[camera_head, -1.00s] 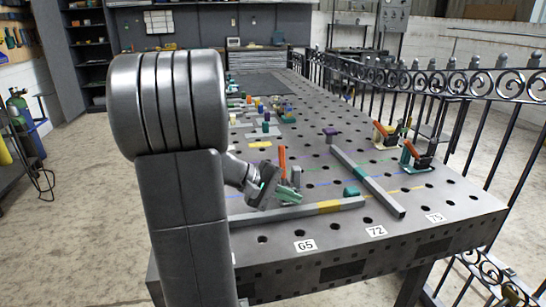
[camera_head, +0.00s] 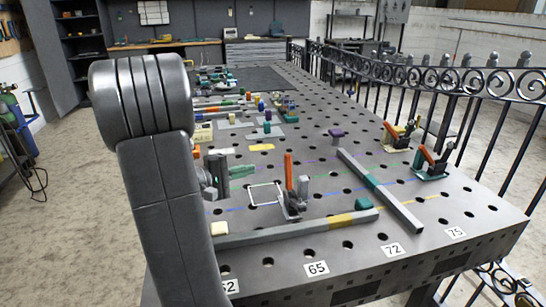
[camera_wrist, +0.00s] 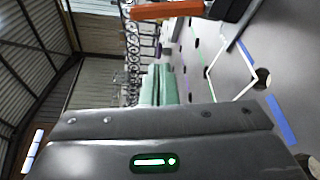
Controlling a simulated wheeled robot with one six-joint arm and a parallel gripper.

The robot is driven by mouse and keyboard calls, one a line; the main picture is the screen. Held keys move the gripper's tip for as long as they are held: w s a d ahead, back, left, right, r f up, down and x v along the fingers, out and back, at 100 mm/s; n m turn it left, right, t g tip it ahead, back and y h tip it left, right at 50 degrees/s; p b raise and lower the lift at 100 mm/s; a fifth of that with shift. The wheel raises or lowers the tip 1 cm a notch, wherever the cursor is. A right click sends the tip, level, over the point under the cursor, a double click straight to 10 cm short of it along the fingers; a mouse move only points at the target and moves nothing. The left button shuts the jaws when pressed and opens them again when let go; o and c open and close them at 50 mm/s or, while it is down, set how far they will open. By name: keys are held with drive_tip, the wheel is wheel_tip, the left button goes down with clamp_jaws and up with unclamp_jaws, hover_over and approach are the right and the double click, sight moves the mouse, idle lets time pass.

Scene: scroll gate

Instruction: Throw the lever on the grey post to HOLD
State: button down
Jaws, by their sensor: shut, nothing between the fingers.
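The lever has an orange handle (camera_head: 288,168) that stands nearly upright on a dark base on the table. A short grey post (camera_head: 303,187) stands right beside it. No HOLD marking can be read. My gripper (camera_head: 246,172), with green fingers, is left of the lever and apart from it; my arm hides part of the wrist. In the wrist view the fingers (camera_wrist: 160,78) are together and empty. An orange bar, likely the handle (camera_wrist: 167,11), crosses the top of that view, clear of the fingertips.
A white square outline (camera_head: 264,195) is marked on the perforated table left of the lever. A grey bar (camera_head: 290,231) lies in front, another (camera_head: 380,190) to the right. Orange-handled clamps (camera_head: 434,163) stand at the right edge by the iron fence (camera_head: 440,85).

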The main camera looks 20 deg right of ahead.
sight(288, 172)
drive_tip(key=d+p, duration=0.1)
drive_tip(key=d, duration=0.8)
drive_tip(key=shift+s+r+p, duration=0.15)
drive_tip(key=shift+p, duration=0.15)
drive_tip(key=shift+s+t+b, duration=0.2)
drive_tip(key=shift+t+b, duration=0.2)
drive_tip(key=shift+b, duration=0.55)
